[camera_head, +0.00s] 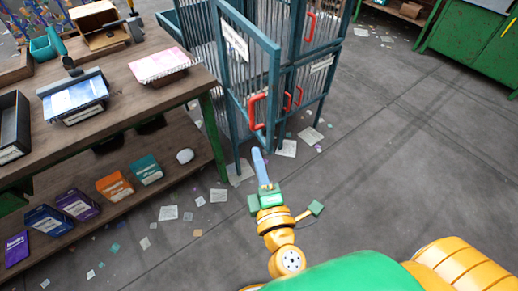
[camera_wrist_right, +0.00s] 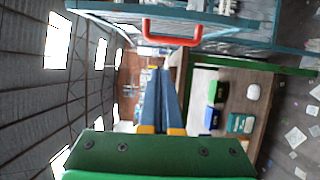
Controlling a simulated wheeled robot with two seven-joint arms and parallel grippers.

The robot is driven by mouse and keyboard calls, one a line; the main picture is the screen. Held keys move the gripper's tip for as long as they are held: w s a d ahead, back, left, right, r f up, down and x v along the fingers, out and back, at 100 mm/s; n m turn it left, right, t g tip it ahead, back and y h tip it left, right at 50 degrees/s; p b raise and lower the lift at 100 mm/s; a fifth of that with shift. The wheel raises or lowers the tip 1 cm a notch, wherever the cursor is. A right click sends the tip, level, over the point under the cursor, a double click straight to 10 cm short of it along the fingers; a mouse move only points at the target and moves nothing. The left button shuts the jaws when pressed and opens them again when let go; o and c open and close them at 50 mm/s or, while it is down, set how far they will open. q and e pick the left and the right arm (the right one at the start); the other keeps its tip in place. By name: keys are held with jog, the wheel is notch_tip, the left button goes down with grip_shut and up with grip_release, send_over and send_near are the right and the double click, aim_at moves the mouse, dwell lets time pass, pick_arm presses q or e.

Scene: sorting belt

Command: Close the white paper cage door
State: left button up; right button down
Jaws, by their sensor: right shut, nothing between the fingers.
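A blue-framed cage door (camera_head: 274,75) with thin bars stands swung out from the cage, toward me. It carries a white label (camera_head: 235,41) too small to read and a red handle (camera_head: 256,110). The handle also shows in the right wrist view (camera_wrist_right: 172,41), beside the line of my fingers. My right gripper (camera_head: 256,151) has its long blue fingers together and empty, just below the door's lower near corner in the head view. I cannot tell whether the fingertips touch the door. The fingers also show in the right wrist view (camera_wrist_right: 160,72). My left gripper is out of view.
The cage (camera_head: 322,90) behind has other doors with red handles (camera_head: 309,26). A wooden workbench (camera_head: 150,97) with a lower shelf of boxes stands at left. Paper scraps (camera_head: 168,213) litter the floor. Open floor (camera_head: 420,140) lies to the right; a green cabinet (camera_head: 465,45) stands at far right.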

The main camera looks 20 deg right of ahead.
aim_at(265, 119)
pick_arm(q)
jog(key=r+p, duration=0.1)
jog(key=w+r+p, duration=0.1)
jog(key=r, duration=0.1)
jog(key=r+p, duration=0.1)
jog(key=p, duration=0.1)
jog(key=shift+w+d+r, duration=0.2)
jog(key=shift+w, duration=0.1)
pick_arm(e)
jog(key=w+d, duration=0.1)
jog(key=w, duration=0.3)
jog(key=w+d, duration=0.2)
jog(key=w, duration=0.2)
jog(key=w+d, duration=0.2)
jog(key=w, duration=0.2)
jog(key=shift+d+f, duration=0.1)
jog(key=shift+f, duration=0.1)
jog(key=shift+d, duration=0.1)
